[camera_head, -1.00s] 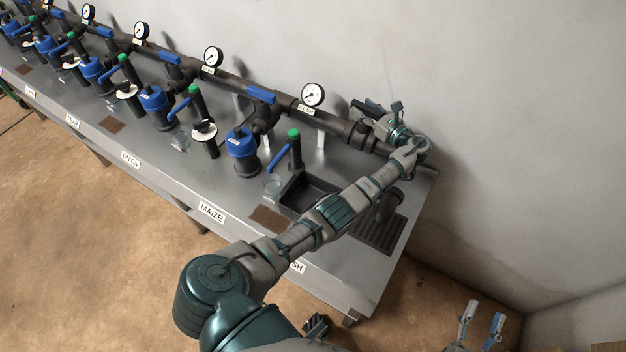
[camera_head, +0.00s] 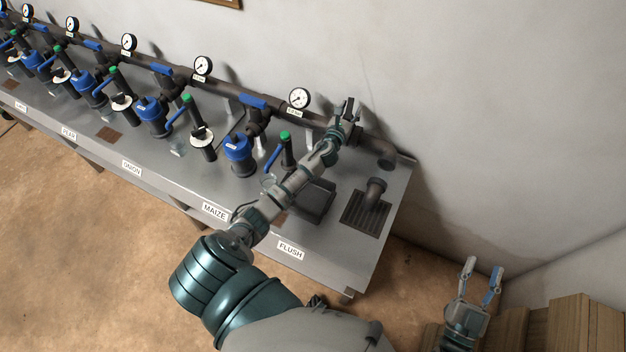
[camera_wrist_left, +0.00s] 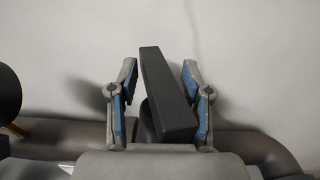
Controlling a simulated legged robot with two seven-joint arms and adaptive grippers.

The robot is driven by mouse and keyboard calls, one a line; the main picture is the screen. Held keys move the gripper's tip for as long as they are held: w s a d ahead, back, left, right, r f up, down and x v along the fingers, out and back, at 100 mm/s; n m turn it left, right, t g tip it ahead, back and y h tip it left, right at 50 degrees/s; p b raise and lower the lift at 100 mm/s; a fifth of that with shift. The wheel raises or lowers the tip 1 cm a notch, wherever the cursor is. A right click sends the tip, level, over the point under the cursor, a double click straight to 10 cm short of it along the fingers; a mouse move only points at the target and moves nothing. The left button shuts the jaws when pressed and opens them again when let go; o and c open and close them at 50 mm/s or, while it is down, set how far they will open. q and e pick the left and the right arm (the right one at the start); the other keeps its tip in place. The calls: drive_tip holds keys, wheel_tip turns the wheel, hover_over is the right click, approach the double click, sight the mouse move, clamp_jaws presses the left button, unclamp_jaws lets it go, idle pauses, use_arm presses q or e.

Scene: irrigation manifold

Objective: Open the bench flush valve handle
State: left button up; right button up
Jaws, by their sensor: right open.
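The flush valve handle is a dark, flat lever, seen in the left wrist view (camera_wrist_left: 168,92) standing slightly tilted between two blue-padded fingers. My left gripper (camera_head: 346,108) is at the pipe's right end section, just right of the last gauge; it also shows in the left wrist view (camera_wrist_left: 158,66). Its fingers are open on either side of the handle, with a clear gap on the left and a small one on the right. In the head view the gripper largely hides the handle. My right gripper (camera_head: 483,270) is open and empty, off the bench at lower right.
The pipe (camera_head: 226,87) runs along the wall with gauges and blue handles. The FLUSH label (camera_head: 291,250) is on the bench front. Wooden boxes (camera_head: 575,322) stand at lower right.

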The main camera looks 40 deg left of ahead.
use_arm(q)
drive_tip(key=s+d+y+p, duration=0.1)
drive_tip(key=s+d+p, duration=0.2)
drive_tip(key=s, duration=0.7)
drive_tip(key=s+d+n+y+p, duration=0.1)
drive_tip(key=s+d+p, duration=0.1)
drive_tip(key=s+p, duration=0.4)
drive_tip(key=s+d+n+g+y+p, duration=0.1)
drive_tip(key=s+d+p, duration=0.2)
drive_tip(key=s, duration=1.1)
drive_tip(key=shift+d+f+p, duration=0.35)
drive_tip(key=shift+p, duration=0.7)
